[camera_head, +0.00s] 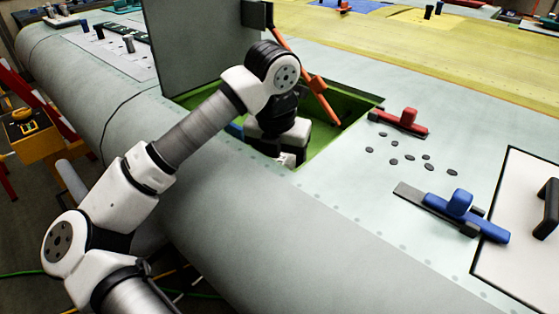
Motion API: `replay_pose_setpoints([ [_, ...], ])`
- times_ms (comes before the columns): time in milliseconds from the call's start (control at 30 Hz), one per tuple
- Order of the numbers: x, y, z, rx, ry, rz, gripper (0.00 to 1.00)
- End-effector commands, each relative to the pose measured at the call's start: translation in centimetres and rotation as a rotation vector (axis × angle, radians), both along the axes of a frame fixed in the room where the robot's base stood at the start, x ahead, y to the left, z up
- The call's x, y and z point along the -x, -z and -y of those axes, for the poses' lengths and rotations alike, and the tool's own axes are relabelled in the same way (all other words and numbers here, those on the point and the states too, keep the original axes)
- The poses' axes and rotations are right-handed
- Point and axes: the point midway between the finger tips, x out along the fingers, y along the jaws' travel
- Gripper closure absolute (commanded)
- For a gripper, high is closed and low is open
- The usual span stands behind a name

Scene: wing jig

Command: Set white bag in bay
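The bay (345,136) is a green-lined rectangular opening in the grey-green wing skin, with a large panel (200,45) standing upright at its far left edge. My gripper (279,143) reaches down into the bay near its front edge, and its fingers are hidden. A small white patch (288,159) shows just below my gripper; it may be part of the white bag, but I cannot tell whether it is held or resting. A bit of blue (235,130) shows at the bay's left side.
A red clamp tool (402,121), several dark discs (409,157) and a blue clamp tool (460,211) lie on the skin right of the bay. A yellow stand (36,137) is at left.

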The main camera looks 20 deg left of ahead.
Motion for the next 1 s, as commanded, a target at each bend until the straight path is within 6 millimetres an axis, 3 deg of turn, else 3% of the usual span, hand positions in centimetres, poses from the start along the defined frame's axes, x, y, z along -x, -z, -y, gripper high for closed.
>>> replay_pose_setpoints([
  [433,0.0,-0.9,0.0,-0.002,-0.001,0.002,0.31],
  [800,1.2,-8.6,0.0,-0.004,-0.002,0.002,0.31],
  [1000,1.7,-11.4,0.1,-0.002,-0.001,0.001,0.31],
])
